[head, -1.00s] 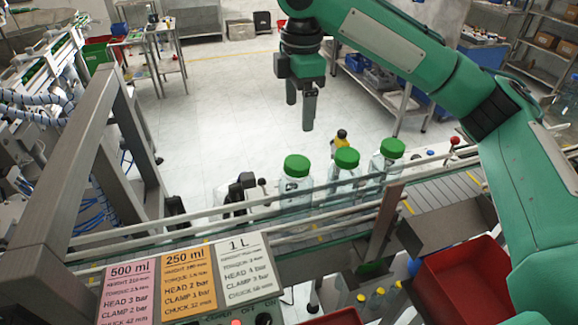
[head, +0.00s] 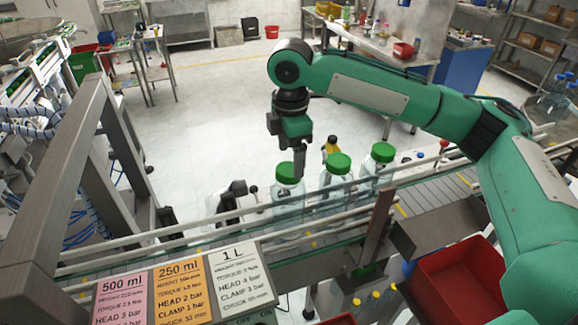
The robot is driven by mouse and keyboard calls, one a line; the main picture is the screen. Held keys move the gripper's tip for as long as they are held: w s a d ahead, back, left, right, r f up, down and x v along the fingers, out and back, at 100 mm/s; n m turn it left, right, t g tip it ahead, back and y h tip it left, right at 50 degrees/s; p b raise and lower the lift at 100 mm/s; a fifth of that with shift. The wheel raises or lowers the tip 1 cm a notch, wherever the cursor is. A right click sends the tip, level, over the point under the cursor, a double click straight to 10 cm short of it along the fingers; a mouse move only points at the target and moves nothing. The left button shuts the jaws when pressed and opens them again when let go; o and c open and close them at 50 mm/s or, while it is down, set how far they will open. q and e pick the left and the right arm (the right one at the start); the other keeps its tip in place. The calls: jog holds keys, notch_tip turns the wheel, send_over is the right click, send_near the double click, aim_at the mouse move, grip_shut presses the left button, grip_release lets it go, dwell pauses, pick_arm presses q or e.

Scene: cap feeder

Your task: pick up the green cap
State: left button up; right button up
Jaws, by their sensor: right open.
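Three clear bottles with green caps stand in a row on the conveyor: the left green cap (head: 288,174), the middle green cap (head: 338,164) and the right green cap (head: 383,152). My right gripper (head: 296,159) points down, open and empty, at the left cap. One finger shows close to the right edge of that cap; the other finger is hard to make out. I cannot tell whether a finger touches the cap. My left gripper is not in view.
Guard rails (head: 200,226) run along the conveyor in front of the bottles. A red bin (head: 462,278) stands at the lower right. Label cards (head: 181,289) lie at the lower left. A grey post frame (head: 58,180) rises on the left. The floor behind the conveyor is open.

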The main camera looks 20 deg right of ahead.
aim_at(289, 169)
jog(key=f+p, duration=0.1)
jog(key=f, duration=0.2)
jog(key=shift+a+f, duration=0.1)
jog(key=shift+a, duration=0.1)
jog(key=shift+f, duration=0.35)
jog(key=c, duration=1)
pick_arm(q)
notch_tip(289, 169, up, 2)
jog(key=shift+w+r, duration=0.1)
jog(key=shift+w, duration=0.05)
pick_arm(e)
jog(key=shift+r, duration=0.1)
